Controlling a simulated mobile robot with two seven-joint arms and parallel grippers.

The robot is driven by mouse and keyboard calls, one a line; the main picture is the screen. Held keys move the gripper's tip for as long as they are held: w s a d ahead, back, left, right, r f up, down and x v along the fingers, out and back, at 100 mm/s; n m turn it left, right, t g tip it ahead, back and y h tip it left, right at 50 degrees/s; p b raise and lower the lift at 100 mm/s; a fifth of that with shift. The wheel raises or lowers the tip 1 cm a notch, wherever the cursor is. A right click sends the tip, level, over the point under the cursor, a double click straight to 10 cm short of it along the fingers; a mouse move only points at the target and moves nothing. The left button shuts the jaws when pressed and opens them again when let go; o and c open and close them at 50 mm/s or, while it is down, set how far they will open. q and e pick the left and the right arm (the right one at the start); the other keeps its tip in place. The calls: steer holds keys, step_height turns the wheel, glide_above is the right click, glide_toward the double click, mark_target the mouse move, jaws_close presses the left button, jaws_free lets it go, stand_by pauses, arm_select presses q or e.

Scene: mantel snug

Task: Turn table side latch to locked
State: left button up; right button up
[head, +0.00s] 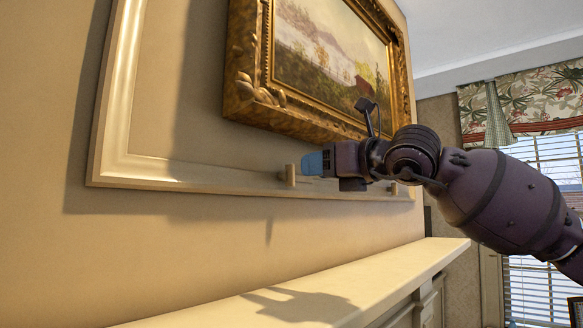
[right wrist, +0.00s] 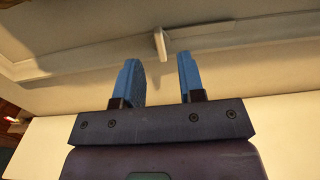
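A small pale latch (head: 290,175) sticks out from the lower moulding of the wall panel. It looks upright. My right gripper (head: 313,163) is beside it, with its blue fingertips close to it in the head view; I cannot tell there whether they touch. In the right wrist view the latch (right wrist: 160,44) stands just beyond the open fingertips (right wrist: 158,62), in line with the gap between them. The gap is empty. A second similar latch (head: 394,188) sits farther right on the moulding, partly behind my gripper. I cannot tell which is the table side one. My left gripper is out of view.
A gold-framed painting (head: 245,95) hangs on the panel just above my right gripper. A cream mantel shelf (head: 330,290) runs below, with free room between it and the gripper. A window (head: 545,170) with a floral valance is at the far right.

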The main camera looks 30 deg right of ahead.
mark_target(294, 169)
steer(key=shift+p+x, duration=0.35)
steer(key=shift+x, duration=3.1)
steer(key=shift+a, duration=0.1)
jaws_close()
